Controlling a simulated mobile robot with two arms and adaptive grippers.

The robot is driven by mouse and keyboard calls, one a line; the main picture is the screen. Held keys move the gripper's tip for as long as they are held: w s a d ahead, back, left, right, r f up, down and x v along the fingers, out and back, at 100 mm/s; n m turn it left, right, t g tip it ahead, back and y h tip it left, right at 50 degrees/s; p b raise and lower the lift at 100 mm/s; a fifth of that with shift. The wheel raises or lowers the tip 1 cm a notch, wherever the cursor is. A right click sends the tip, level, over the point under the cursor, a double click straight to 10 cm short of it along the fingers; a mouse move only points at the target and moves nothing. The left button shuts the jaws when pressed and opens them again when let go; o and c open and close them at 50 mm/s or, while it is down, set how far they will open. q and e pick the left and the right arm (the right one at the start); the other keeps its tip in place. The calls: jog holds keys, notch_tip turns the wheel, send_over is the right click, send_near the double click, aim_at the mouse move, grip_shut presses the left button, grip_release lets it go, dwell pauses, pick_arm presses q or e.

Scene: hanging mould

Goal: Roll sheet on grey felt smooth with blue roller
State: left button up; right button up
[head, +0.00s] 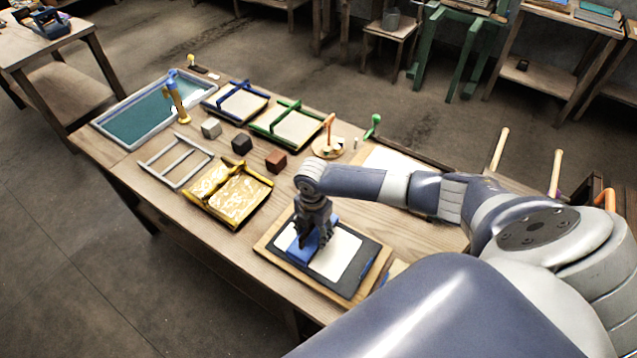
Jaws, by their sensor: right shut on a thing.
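The white sheet (340,253) lies flat on the dark grey felt (357,279), which rests on a wooden board (265,247) near the table's front edge. The blue roller (299,250) is on the left part of the sheet. My right gripper (312,236) is above it, pointing down and shut on the roller, hiding its upper part. I cannot tell whether the roller touches the sheet. My left gripper is not in view.
A yellow mould (262,180) and a grey frame (158,165) lie left of the board. Small blocks (242,143), blue and green framed moulds (271,120), and a water-filled tray (136,118) stand farther back. My right arm covers the table's right side.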

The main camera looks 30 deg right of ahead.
jog(key=shift+w+a+b, duration=0.3)
jog(key=shift+w+b, duration=0.05)
jog(key=shift+w, duration=0.35)
jog(key=shift+w+a+b, duration=0.3)
jog(key=shift+w+b, duration=0.05)
jog(key=shift+w, duration=0.4)
jog(key=shift+w+a+b, duration=0.3)
jog(key=shift+w+b, duration=0.05)
jog(key=shift+w, duration=0.35)
jog(key=shift+w+a+f+b, duration=0.1)
jog(key=shift+w+a+b, duration=0.1)
jog(key=shift+w+b, duration=0.25)
jog(key=shift+w+a+f+b, duration=0.1)
jog(key=shift+w+a+b, duration=0.15)
jog(key=shift+w, duration=0.2)
jog(key=shift+r, duration=0.1)
notch_tip(320, 180, up, 7)
jog(key=p, duration=0.6)
jog(key=shift+p, duration=0.35)
jog(key=shift+w+r, duration=0.1)
jog(key=shift+w, duration=0.05)
